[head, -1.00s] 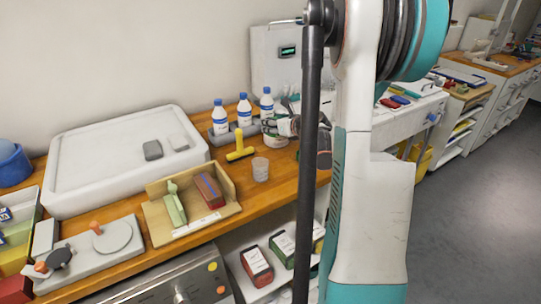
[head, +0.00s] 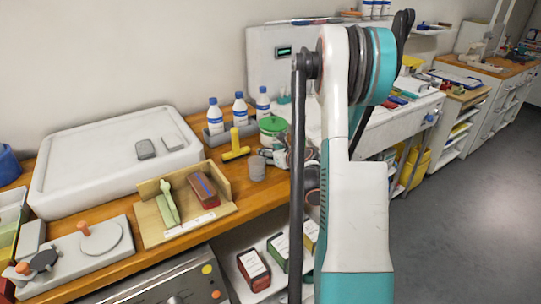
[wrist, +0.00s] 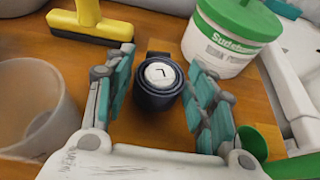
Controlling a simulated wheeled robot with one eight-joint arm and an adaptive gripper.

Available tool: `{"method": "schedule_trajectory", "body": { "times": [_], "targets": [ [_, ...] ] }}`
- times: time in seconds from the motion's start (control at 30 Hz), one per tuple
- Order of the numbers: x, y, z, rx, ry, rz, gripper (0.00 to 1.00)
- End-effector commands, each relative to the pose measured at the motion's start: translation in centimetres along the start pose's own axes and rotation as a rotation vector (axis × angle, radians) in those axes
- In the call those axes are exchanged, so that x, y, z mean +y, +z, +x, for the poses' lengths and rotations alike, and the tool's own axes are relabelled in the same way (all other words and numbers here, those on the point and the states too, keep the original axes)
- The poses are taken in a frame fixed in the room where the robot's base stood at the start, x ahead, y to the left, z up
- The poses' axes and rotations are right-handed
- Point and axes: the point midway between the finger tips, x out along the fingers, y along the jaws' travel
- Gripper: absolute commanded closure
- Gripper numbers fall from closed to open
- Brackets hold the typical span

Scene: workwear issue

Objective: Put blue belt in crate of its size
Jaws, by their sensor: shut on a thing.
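The blue belt (wrist: 158,88) is a dark navy roll with a white round label on top, bearing one mark that looks like a turned L. In the wrist view it stands at the wooden worktop between the two teal-padded fingers of my gripper (wrist: 160,98). My gripper is shut on it, though its contact with the pads is hard to see. In the head view my gripper (head: 272,156) is low over the worktop beside the grey cup, partly behind my arm. The belt cannot be made out there. I cannot identify a size-marked crate.
Close around my gripper are a translucent cup (wrist: 38,105), a yellow squeegee-like tool (wrist: 90,22) and a green-lidded tub (wrist: 228,38). Blue-capped bottles (head: 239,109) stand behind. A wooden tray (head: 187,232) and a white basin (head: 60,190) lie left. Labelled boxes (head: 254,270) sit below.

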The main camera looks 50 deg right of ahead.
Motion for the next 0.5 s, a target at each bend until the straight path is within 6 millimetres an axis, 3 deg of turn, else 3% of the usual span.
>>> {"method": "schedule_trajectory", "body": {
  "times": [0.27, 0.3, 0.33, 0.5],
  "targets": [
    [0.0, -0.2, 0.08, 0.0, 0.0, 0.0, 0.76],
    [0.01, -0.19, 0.07, 0.0, 0.0, 0.0, 0.45],
    [0.01, -0.15, 0.05, 0.0, 0.0, 0.0, 0.41],
    [0.01, -0.11, 0.04, 0.0, 0.0, 0.0, 0.41]
  ]
}}
